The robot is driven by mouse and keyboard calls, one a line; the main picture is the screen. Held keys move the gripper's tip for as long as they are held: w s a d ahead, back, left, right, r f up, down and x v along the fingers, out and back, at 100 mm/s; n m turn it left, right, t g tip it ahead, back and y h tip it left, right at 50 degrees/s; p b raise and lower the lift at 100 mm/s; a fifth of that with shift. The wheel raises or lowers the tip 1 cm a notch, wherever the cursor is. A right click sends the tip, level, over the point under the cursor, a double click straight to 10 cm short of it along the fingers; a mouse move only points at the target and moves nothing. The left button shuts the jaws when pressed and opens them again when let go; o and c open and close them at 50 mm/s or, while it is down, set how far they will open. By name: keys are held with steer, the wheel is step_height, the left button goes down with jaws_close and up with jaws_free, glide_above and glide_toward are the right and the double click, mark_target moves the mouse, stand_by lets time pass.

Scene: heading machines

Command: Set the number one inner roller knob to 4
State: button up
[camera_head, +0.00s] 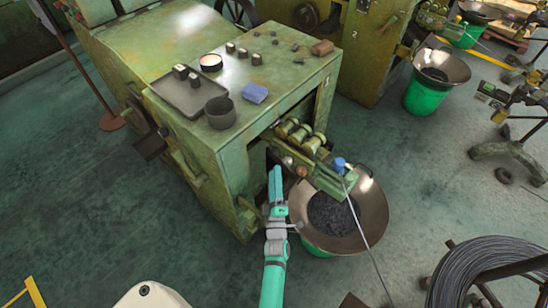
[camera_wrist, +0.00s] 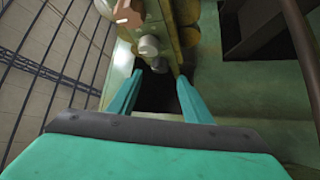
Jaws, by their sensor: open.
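The green heading machine (camera_head: 215,150) has a roller unit with brass rollers (camera_head: 293,131) on its front. Small knobs are on the roller unit: a pale round one (camera_head: 288,160) and a reddish one (camera_head: 302,171) beside it. In the wrist view a grey rounded knob (camera_wrist: 149,46) lies just beyond my fingertips, with a pinkish part (camera_wrist: 126,12) higher up. My gripper (camera_wrist: 156,73) is open, with nothing between its teal fingers. In the head view my gripper (camera_head: 276,172) is just below and left of the knobs. No dial numbers are readable.
A wide metal funnel (camera_head: 372,205) in a green bucket stands under the roller unit, close to the right of my arm. A wire (camera_head: 366,235) runs down from a blue-topped part (camera_head: 340,164). A wire coil (camera_head: 490,270) lies lower right. Floor to the left is clear.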

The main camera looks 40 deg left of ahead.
mark_target(274, 156)
steer(key=x, duration=0.7)
steer(key=shift+w+a, duration=0.2)
steer(key=c, duration=1.1)
steer(key=shift+o, duration=0.2)
